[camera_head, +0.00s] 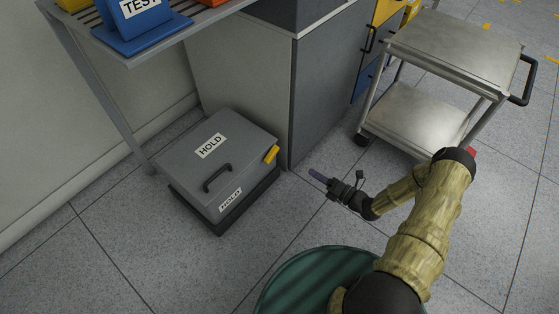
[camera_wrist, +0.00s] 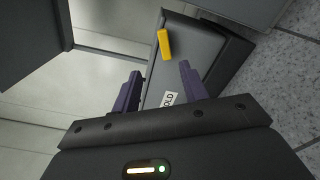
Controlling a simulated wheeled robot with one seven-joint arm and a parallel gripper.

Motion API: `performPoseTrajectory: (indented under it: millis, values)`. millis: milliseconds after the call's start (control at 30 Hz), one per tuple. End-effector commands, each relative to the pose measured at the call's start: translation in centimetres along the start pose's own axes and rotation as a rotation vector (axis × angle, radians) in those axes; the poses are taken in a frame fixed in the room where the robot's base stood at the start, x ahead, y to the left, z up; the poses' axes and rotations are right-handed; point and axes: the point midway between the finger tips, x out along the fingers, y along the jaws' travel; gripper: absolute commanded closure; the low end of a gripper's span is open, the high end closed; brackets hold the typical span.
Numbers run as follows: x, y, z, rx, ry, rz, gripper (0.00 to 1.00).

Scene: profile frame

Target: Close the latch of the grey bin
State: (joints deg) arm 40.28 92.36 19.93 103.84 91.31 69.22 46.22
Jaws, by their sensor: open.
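The grey bin (camera_head: 205,182) sits on the floor below the shelf, with its lid down and HOLD labels on its lid and front.
A grey cabinet (camera_head: 325,85) stands just behind the bin. A metal cart (camera_head: 415,110) stands at the back right. A shelf (camera_head: 185,25) with a blue TEST bin (camera_head: 140,20) is above left. A green round object (camera_head: 315,280) is at the front. Floor between bin and gripper is clear.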

Motion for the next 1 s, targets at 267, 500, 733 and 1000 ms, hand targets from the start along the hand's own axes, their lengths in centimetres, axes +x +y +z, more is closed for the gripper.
performPoseTrajectory:
  millis: [267,500,733,1000]
  values:
    - [-0.1,-0.8,0.0,0.023,-0.028,-0.005,0.56]
    - [0.4,-0.8,-0.1,0.021,-0.025,-0.004,0.56]
    - [3.4,-1.0,-0.2,0.020,-0.022,-0.002,0.56]
    - [8.2,-1.1,-0.1,0.018,-0.022,-0.001,0.56]
